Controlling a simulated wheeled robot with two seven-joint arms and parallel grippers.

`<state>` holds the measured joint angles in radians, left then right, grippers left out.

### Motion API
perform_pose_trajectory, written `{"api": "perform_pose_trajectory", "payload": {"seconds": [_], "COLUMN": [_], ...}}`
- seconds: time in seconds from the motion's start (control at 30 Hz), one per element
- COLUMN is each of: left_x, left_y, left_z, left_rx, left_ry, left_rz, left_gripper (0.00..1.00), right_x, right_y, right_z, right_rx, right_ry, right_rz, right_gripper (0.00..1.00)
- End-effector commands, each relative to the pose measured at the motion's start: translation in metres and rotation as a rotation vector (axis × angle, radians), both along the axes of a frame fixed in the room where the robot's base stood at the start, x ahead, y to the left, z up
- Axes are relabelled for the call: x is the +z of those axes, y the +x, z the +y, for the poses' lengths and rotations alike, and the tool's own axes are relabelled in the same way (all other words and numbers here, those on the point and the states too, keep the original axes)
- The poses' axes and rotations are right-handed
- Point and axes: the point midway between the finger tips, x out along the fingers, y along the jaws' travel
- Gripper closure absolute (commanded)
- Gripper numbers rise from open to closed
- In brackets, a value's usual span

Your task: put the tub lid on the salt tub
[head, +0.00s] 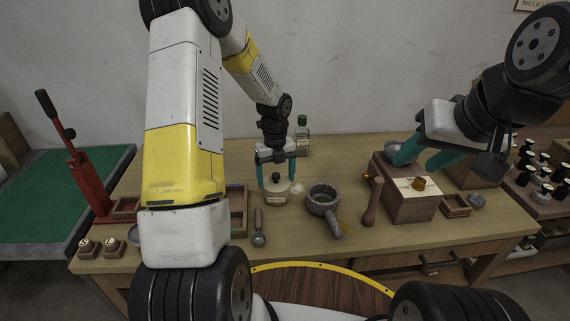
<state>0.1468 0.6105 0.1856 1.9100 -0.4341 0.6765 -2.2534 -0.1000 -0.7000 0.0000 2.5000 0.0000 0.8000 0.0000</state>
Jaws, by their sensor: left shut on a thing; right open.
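The salt tub (277,199) is a pale, squat pot with a label, standing on the wooden bench near the middle. The tub lid (277,184) is pale with a dark knob and is right at the tub's mouth. My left gripper (276,184) points down, its teal fingers shut on the lid from both sides. I cannot tell whether the lid rests on the rim or is just above it. My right gripper (424,161) is open and empty, above a wooden box at the right.
A stone mortar (322,200) stands close to the tub's right. A hammer-like tool (258,228) lies in front of it. A green-capped bottle (302,135) is behind. The wooden box (408,207), a red press (88,180) and small trays take up the sides.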

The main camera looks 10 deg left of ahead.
Motion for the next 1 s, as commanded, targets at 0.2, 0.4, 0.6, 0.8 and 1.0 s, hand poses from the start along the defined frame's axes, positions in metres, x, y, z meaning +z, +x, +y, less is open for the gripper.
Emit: {"api": "perform_pose_trajectory", "payload": {"seconds": [0.2,0.4,0.6,0.8,1.0], "left_x": [0.000,0.000,0.000,0.000,0.012], "left_y": [0.000,0.000,0.000,0.000,0.001], "left_z": [0.000,0.000,0.000,0.000,0.001], "left_rx": [0.000,0.000,0.000,0.001,0.002], "left_ry": [0.000,0.000,0.000,0.000,0.000], "left_rz": [0.000,0.000,0.000,0.000,-0.001], "left_gripper": [0.90,0.04,0.00,0.00,0.00], "right_x": [0.000,0.000,0.000,0.000,0.000], "right_y": [0.000,0.000,0.000,0.000,0.000], "right_z": [0.000,0.000,0.000,0.000,0.000], "right_rx": [0.000,0.000,0.000,0.000,0.000], "right_ry": [0.000,0.000,0.000,0.000,0.000], "right_rz": [0.000,0.000,0.000,0.000,0.000], "right_gripper": [0.54,0.54,0.54,0.54,0.54]}}
